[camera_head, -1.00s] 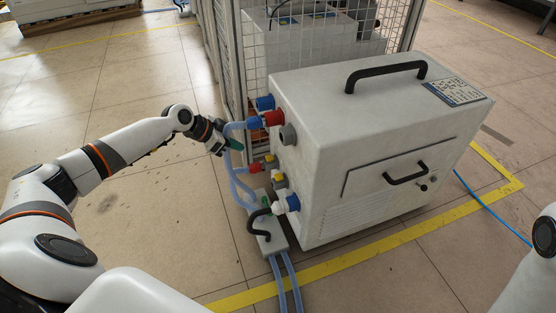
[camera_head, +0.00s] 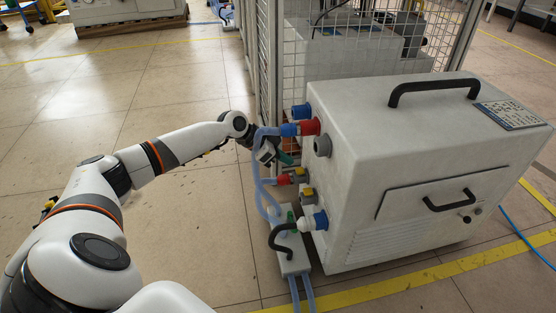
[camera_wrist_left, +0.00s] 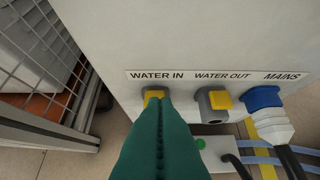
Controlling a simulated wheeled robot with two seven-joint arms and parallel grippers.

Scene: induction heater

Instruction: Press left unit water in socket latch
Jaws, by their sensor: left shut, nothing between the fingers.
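The unit is a pale grey box (camera_head: 430,160) with hose connectors on its left face. Its water in socket has a yellow latch (camera_wrist_left: 153,94) under the WATER IN label, partly hidden by my fingers. In the head view this latch (camera_head: 299,171) is above a second yellow-latched socket. My left gripper (camera_head: 287,158) is shut and empty, beside the unit's left face. In the left wrist view its green fingers (camera_wrist_left: 158,101) overlap the lower part of the water in latch. I cannot tell whether they touch it. My right gripper is out of view.
The water out socket (camera_wrist_left: 214,102) and blue mains plug (camera_wrist_left: 262,98) are to the right of water in. Blue hoses (camera_head: 262,175) hang close to my gripper, above a grey manifold block (camera_head: 290,255). A mesh fence (camera_head: 300,60) stands behind. Floor to the left is clear.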

